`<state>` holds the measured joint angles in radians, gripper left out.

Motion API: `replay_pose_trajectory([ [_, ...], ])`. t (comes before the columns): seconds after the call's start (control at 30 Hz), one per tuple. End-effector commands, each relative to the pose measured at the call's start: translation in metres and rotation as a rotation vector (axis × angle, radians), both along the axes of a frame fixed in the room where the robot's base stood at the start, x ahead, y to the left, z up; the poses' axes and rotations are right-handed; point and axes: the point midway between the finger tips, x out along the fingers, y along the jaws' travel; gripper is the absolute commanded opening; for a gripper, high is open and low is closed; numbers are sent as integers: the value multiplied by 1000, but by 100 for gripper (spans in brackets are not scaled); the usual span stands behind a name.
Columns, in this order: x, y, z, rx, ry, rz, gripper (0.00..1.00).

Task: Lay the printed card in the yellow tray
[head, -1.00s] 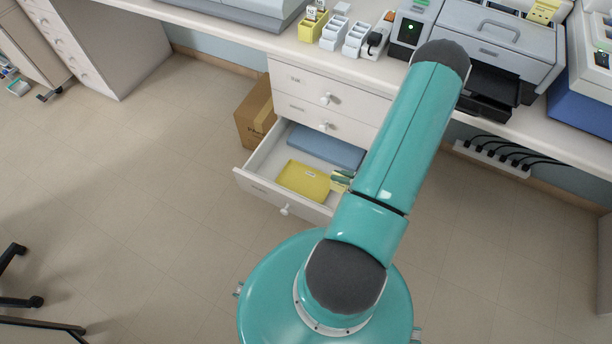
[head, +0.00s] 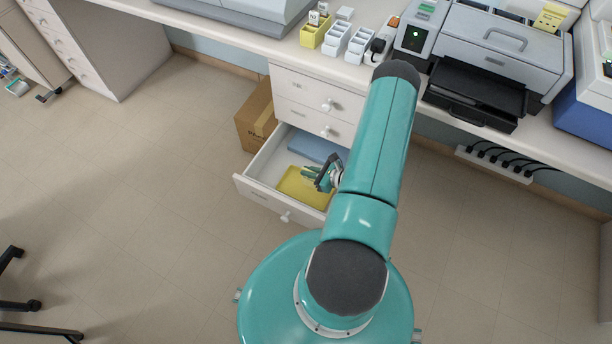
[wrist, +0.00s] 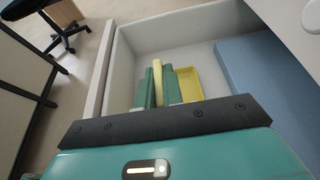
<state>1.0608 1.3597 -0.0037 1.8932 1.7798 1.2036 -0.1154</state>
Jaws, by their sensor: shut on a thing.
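The yellow tray (head: 296,187) lies flat in the open bottom drawer, toward its front. It also shows in the wrist view (wrist: 190,84), just right of my fingers and partly hidden by them. My gripper (head: 316,174) is over the drawer, above the tray's right part in the head view. In the wrist view, its two green fingers (wrist: 157,88) are shut on a narrow yellow piece (wrist: 157,74), seemingly the printed card seen nearly edge-on. Its print cannot be made out. I cannot tell the height of the card over the tray.
A blue flat item (head: 318,149) lies behind the tray in the drawer (head: 262,196). The drawer walls surround the tray. A cardboard box (head: 256,118) stands left of the drawer unit. A counter above holds a printer (head: 500,50) and small racks.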

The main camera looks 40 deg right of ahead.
Motion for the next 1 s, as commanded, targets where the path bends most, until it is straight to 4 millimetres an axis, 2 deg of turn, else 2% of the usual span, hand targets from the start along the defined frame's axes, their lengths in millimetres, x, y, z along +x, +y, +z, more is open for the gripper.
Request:
replay_pose_trajectory([
  [0.23, 18, 1, -21, -1, 1, 0, 0],
  [0.4, 17, 1, -45, 0, 1, 0, 0],
  [0.67, 17, 0, -50, -2, 1, -1, 0],
  [0.7, 17, 0, -50, -2, 1, -1, 12],
  [0.8, 17, 0, -50, -2, 1, -1, 30],
  [1.0, 17, 0, -50, -2, 1, -1, 30],
])
